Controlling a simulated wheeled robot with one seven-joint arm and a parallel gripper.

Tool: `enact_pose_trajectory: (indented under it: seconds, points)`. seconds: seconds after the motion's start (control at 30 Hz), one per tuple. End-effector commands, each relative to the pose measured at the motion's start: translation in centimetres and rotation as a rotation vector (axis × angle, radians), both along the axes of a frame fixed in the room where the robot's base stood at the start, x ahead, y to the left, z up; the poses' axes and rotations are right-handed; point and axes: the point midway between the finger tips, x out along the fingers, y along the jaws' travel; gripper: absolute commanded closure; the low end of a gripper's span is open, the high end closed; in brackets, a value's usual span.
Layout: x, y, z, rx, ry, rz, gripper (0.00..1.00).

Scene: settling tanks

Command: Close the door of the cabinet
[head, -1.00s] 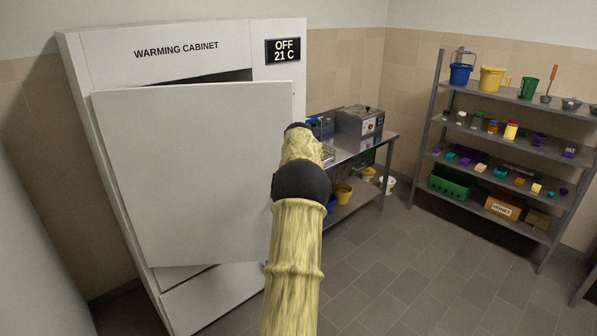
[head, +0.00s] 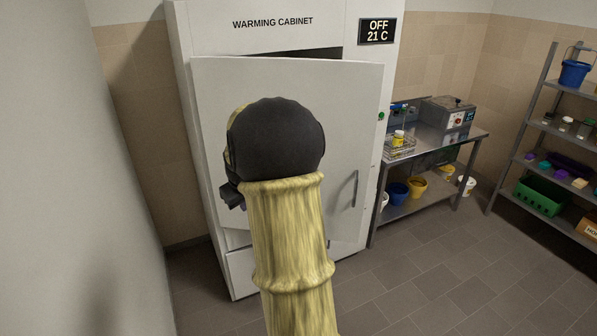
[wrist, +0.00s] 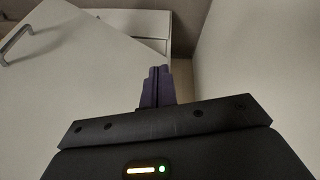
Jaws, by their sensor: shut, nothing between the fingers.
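The white warming cabinet (head: 275,22) stands ahead in the head view. Its door (head: 345,120) is ajar, with a dark gap above its top edge. The door's grey handle (head: 354,188) is near its right edge; the handle also shows at the upper left of the wrist view (wrist: 16,42). My arm covers the middle of the door in the head view. My gripper (wrist: 157,72) has purple fingers, shut and empty, in front of the door's lower part in the wrist view. Whether they touch it I cannot tell. In the head view the fingers are mostly hidden.
A steel table (head: 440,153) with a grey device (head: 448,113) stands right of the cabinet, buckets below it. A shelf rack (head: 520,140) is at the far right. A pale wall (head: 110,160) is close on the left. The floor at the right front is clear.

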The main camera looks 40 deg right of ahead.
Motion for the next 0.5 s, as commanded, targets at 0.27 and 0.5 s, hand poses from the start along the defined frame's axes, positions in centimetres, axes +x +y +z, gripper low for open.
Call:
enact_pose_trajectory:
  seconds: [0.27,0.5]
  points:
    - [-8.0,15.7,-2.4,0.098,0.07,0.068,1.0]
    - [-16.7,22.8,-4.6,0.155,0.131,0.091,1.0]
